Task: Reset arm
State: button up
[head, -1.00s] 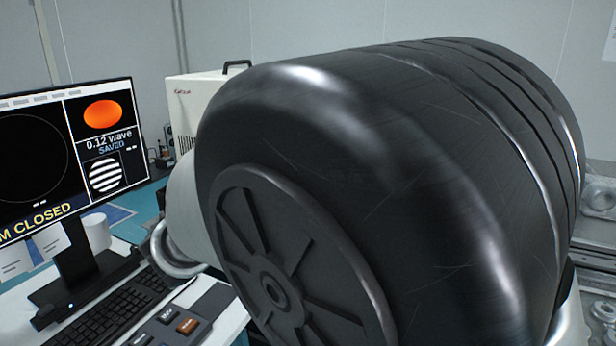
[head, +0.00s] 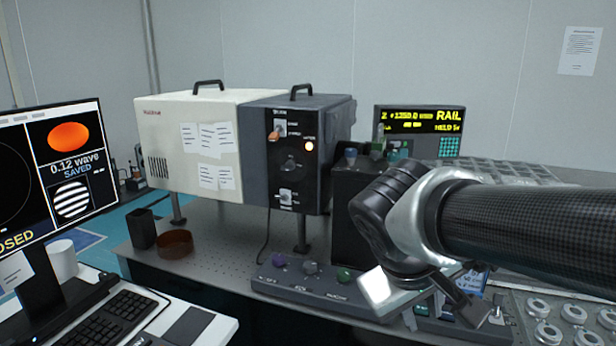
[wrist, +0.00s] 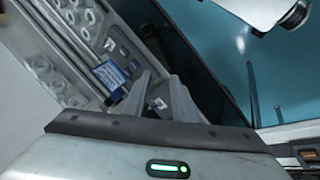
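My arm (head: 535,225) reaches in from the right in the head view. Its wrist bends down and my gripper (head: 440,305) hangs over the front of the bench at lower right. In the wrist view my gripper (wrist: 161,78) shows two grey fingers with a gap between them. Nothing is held in the gap; the bench shows through it. The fingertips are partly hard to make out in the head view.
A white and dark grey cabinet (head: 190,140) stands on the bench behind. A knob panel (head: 310,280) lies left of my gripper. A monitor (head: 50,170) and keyboard (head: 110,315) are at left. Ring-shaped parts (head: 545,332) sit at lower right. A readout (head: 420,120) stands behind my arm.

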jog(key=s+a+m+t+y, duration=0.1)
jog(key=s+a+m+y, duration=0.25)
jog(key=s, duration=0.35)
notch_tip(320, 180, up, 26)
jog(key=p, duration=2.6)
jog(key=shift+d, duration=0.35)
